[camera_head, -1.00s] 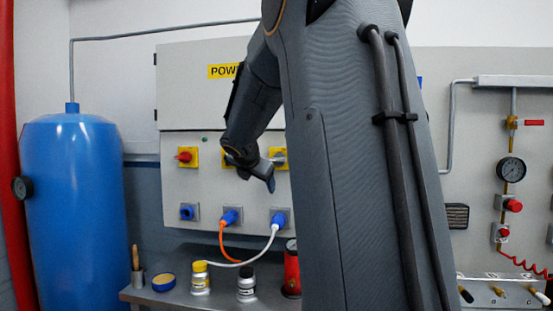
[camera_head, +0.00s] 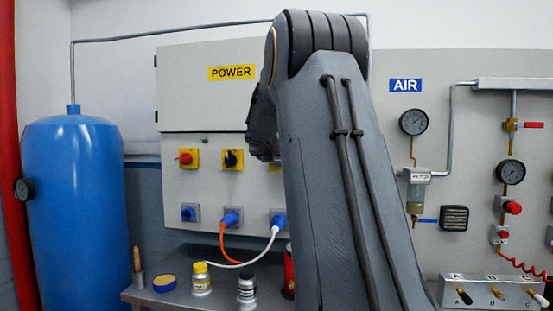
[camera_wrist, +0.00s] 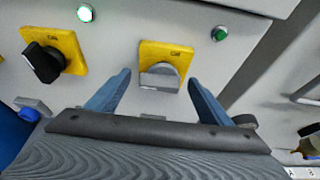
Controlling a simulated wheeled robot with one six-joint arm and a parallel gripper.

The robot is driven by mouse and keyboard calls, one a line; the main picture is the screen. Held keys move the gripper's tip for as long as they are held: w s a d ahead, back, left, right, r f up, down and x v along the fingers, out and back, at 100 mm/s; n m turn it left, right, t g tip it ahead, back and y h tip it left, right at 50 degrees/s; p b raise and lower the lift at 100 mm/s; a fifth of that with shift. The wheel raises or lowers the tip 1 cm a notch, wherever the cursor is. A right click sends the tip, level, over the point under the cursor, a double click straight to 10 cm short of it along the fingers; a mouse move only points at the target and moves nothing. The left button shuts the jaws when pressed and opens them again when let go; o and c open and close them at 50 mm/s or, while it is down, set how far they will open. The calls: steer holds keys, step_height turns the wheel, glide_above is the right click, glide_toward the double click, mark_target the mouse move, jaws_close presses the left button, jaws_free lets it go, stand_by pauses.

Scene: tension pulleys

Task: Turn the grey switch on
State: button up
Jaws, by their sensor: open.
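The grey switch (camera_wrist: 160,76) is a grey knob on a yellow plate, seen in the wrist view near the top middle. Its grip bar looks roughly level. My gripper (camera_wrist: 160,92) is open, with its two blue-grey fingers on either side of the grey knob in the picture. I cannot tell whether the fingers touch it.
A black switch (camera_wrist: 43,62) on a yellow plate is left of the grey one. A green lamp (camera_wrist: 219,34) is lit dimly at the upper right; another lamp (camera_wrist: 85,13) glows brightly. In the head view, a red switch (camera_head: 187,158) and plugged cables (camera_head: 232,218) sit on the power panel.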

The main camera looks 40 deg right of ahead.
steer(key=c, duration=1)
steer(key=shift+c, duration=0.2)
